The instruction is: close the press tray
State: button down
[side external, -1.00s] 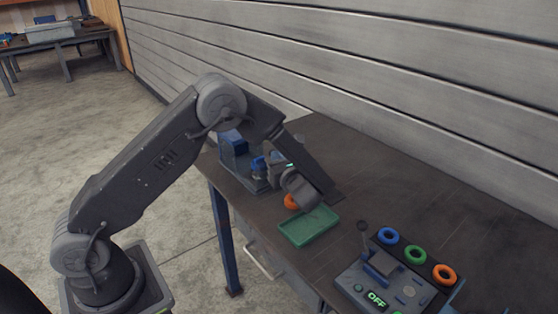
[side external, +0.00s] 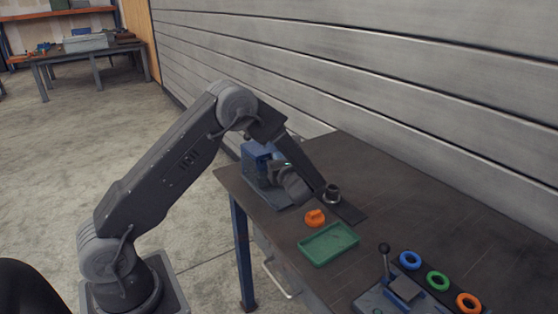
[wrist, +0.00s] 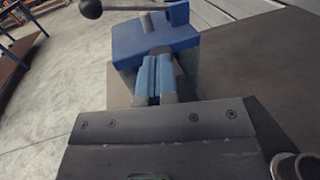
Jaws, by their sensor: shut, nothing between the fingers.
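The blue press-like block (side external: 256,152) stands on a grey base at the table's far left end. In the wrist view its blue body (wrist: 150,35) is straight ahead, with a bar and dark ball knob (wrist: 91,8) at its top left. My gripper (wrist: 160,55) is shut and empty, its two fingers close together and pointing at the block's front. In the side view my wrist is just right of the block and hides part of it. I cannot tell whether the fingers touch it. No separate press tray can be made out clearly.
An orange part (side external: 315,217) and a green tray (side external: 328,244) are nearer the front. A lever panel (side external: 402,290) with blue, green and orange rings is at right.

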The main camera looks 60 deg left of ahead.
jog(key=v, duration=1.4)
jog(key=s+r+n+g+h, duration=0.5)
jog(key=s+r+n+h, duration=0.25)
jog(key=s+n, duration=0.4)
jog(key=s+d+r+n+t+h, duration=0.6)
jog(key=s+d+n+h, duration=0.3)
jog(key=s, duration=0.3)
jog(key=shift+d+r+h, duration=0.45)
jog(key=shift+d+r, duration=0.15)
